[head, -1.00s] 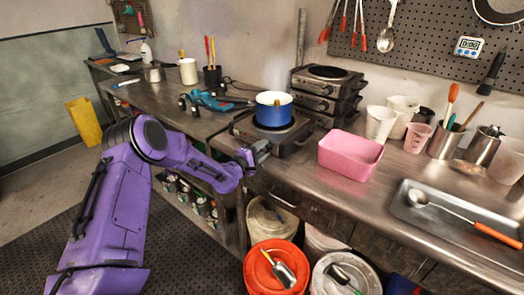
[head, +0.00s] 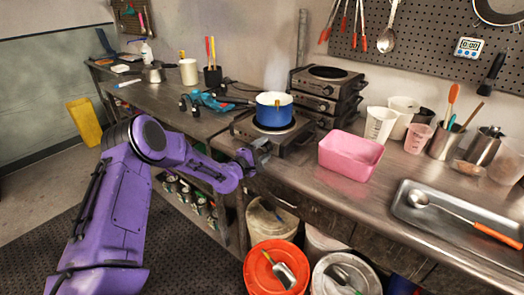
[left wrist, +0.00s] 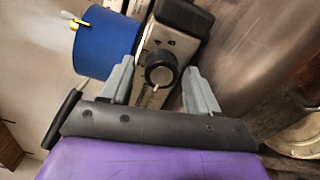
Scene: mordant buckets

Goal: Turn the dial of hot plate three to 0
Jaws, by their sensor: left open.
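A hot plate (head: 293,146) with a blue pot (head: 273,110) on it stands on the metal counter, its front toward me. In the left wrist view its round black dial (left wrist: 160,72) faces me, with a light pointer mark on it. The blue pot (left wrist: 104,45) shows to the left there. My left gripper (head: 264,149) is at the front of this hot plate. In the left wrist view my left gripper (left wrist: 159,69) is open, one finger on each side of the dial; I cannot tell if they touch it. No hot plate number is readable. My right gripper is out of view.
Stacked hot plates (head: 328,86) stand behind, against the wall. A pink tub (head: 350,156) is on the counter to the right. A teal tool (head: 212,101) lies to the left. Buckets, one orange (head: 258,275), stand below the counter edge.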

